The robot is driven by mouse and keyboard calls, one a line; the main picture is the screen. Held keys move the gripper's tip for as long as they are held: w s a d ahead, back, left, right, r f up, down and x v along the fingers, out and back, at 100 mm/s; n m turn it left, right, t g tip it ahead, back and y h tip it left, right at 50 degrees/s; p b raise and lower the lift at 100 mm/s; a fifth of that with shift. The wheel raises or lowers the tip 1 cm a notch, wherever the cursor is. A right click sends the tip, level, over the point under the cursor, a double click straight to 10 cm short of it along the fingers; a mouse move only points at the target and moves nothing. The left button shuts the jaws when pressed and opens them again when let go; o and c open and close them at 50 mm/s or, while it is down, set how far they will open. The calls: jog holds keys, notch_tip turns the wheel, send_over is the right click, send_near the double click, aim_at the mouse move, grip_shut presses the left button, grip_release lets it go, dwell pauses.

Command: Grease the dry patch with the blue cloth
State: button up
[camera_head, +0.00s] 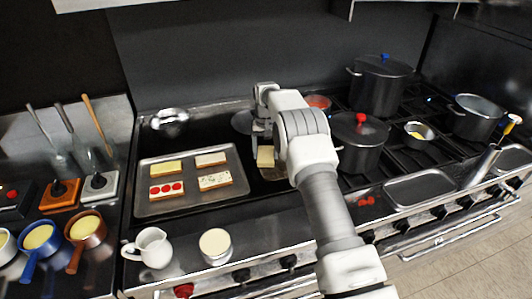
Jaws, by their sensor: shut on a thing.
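My gripper (263,141) points down over the dark griddle (228,207), right of the baking tray. It is shut on a small pale yellow block (265,157), held at or just above the surface; I cannot tell whether it touches. A dull brownish patch (273,174) shows on the griddle just below the block, partly hidden by my arm. I cannot make out a blue cloth anywhere in view.
A baking tray (224,194) with several topped slices lies left of my gripper. A white jug (153,247) and a cream-topped tin (215,246) stand on the front ledge. Dark pots (378,88) with lids stand right. Small pans (41,238) and switches fill the left counter.

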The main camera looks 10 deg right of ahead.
aim_at(266, 155)
jog(key=shift+r+p, duration=1.7)
jog(key=shift+r, duration=1.3)
notch_tip(266, 155, up, 3)
jog(key=shift+p, duration=1.05)
